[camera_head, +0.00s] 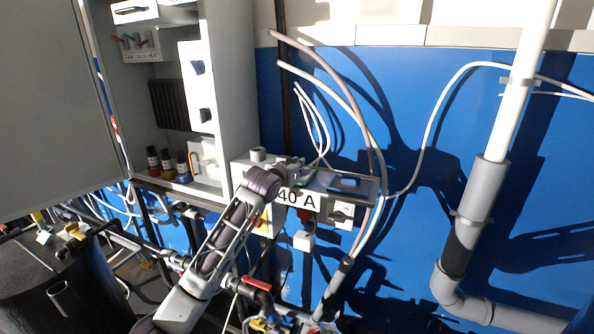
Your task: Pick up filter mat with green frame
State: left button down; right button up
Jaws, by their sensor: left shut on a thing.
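My left arm reaches up from the bottom to the top of a grey box labelled 40 A (297,199). My left gripper (290,168) is at the top of this box, small and partly hidden by its own wrist. It is shut on a small piece with a greenish edge, which looks like the filter mat with green frame (307,173). Most of the mat is hidden or too small to make out. A blue-edged piece (345,184) lies to its right on the box top. My right gripper is not in view.
An open grey cabinet (232,80) with switches and small bottles (168,164) stands to the left. Loose cables (345,85) hang close above and right of the box. A grey pipe (480,195) runs down the blue wall. A black tank (60,290) is at lower left.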

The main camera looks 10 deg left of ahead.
pick_arm(q)
notch_tip(320, 180, up, 9)
jog(key=shift+r+b, duration=0.1)
jog(key=shift+b, duration=0.85)
jog(key=shift+r, duration=0.25)
